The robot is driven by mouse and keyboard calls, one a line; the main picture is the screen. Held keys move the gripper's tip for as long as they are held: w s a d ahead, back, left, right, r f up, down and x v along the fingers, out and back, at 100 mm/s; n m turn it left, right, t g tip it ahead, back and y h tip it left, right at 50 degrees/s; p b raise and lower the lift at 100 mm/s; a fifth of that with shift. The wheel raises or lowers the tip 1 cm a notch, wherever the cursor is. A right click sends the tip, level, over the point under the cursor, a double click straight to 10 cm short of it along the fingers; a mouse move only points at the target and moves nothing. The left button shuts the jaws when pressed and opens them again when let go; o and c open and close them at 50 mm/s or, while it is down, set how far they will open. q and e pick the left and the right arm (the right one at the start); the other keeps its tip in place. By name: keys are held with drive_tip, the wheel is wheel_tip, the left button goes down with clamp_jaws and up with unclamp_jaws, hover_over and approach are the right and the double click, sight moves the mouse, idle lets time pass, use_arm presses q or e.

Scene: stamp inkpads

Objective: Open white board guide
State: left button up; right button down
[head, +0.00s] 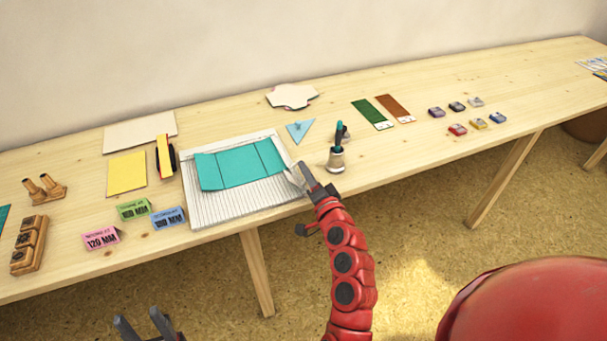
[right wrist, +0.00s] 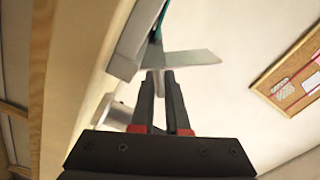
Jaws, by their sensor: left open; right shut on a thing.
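The white ridged board (head: 240,207) lies on the table with a creased teal sheet (head: 225,165) on it. My right gripper (head: 306,178) is at the board's right edge. It is shut on a thin pale flap, the white board guide (head: 293,180). In the right wrist view the fingertips (right wrist: 158,78) close on this pale, flat guide (right wrist: 190,58), which stands out from the board's edge. How far it is raised is hard to tell. My left gripper (head: 143,322) is open and empty, low in front of the table.
Pink, green and blue labelled blocks (head: 167,217) sit left of the board. The table's front edge is near.

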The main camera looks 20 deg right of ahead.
drive_tip(key=shift+d+f+m, duration=0.15)
drive_tip(key=shift+d+m, duration=0.05)
drive_tip(key=shift+m, duration=0.6)
drive_tip(key=shift+d+f+m, duration=0.1)
drive_tip(key=shift+d+m, duration=0.05)
drive_tip(key=shift+m, duration=0.65)
drive_tip(key=c, duration=0.9)
unclamp_jaws()
drive_tip(key=shift+c, duration=0.2)
drive_tip(key=shift+f, duration=0.1)
drive_tip(key=s+p, duration=0.2)
drive_tip(key=s, duration=1.5)
drive_tip(key=shift+s+d, duration=0.15)
drive_tip(key=shift+d, duration=0.15)
